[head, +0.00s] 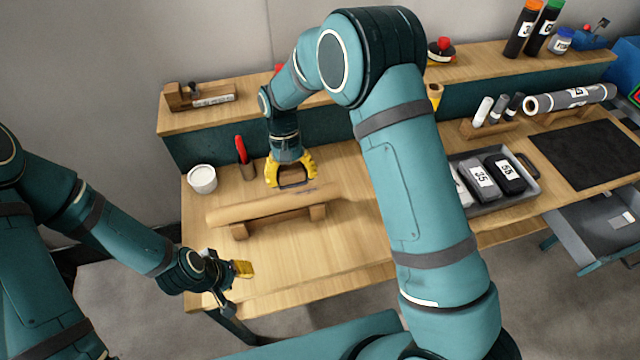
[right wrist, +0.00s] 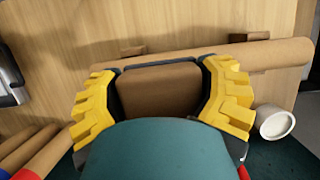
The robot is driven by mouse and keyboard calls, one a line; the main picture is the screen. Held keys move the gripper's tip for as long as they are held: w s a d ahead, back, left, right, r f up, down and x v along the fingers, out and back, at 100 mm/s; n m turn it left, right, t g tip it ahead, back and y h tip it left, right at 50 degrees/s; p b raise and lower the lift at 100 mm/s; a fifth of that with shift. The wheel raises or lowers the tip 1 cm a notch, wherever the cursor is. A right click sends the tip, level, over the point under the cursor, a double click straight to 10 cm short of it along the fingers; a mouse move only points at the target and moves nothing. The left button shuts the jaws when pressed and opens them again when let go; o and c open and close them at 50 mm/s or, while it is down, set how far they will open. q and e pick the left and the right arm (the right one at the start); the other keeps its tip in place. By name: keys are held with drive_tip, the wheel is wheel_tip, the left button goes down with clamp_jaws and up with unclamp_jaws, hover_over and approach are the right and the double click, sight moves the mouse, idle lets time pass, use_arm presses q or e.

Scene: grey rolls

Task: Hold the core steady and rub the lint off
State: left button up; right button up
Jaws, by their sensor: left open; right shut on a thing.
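The core (head: 245,209) is a long tan tube lying across a wooden cradle (head: 240,232) on the table. Small purplish marks, perhaps lint, show on its top near the right gripper. My right gripper (head: 291,180) is over the far side of the core, shut on a brown block (right wrist: 158,92) that fills the gap between its yellow fingers in the right wrist view. The core (right wrist: 262,55) runs just beyond the block there; I cannot tell whether they touch. My left gripper (head: 236,286) is open and empty at the table's front left edge, apart from the core.
A white cup (head: 202,179) and a red-handled tool in a holder (head: 247,171) stand behind the core. A grey tray (head: 529,186) of labelled dark items and a black mat (head: 588,154) lie to the right. My right arm hides the middle. The tabletop before the core is clear.

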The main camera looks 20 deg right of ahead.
drive_tip(key=shift+w+a, duration=0.25)
drive_tip(key=shift+a, duration=0.3)
drive_tip(key=shift+a+f, duration=0.15)
drive_tip(key=shift+f, duration=0.05)
drive_tip(key=f, duration=0.2)
drive_tip(key=d+f, duration=0.1)
drive_tip(key=f, duration=0.1)
drive_tip(key=shift+w, duration=0.1)
drive_tip(key=d, duration=1)
drive_tip(key=shift+d, duration=0.2)
wheel_tip(320, 180, up, 2)
drive_tip(key=shift+a+r, duration=0.1)
drive_tip(key=shift+r, duration=0.05)
drive_tip(key=shift+a+r, duration=0.1)
drive_tip(key=shift+r, duration=0.5)
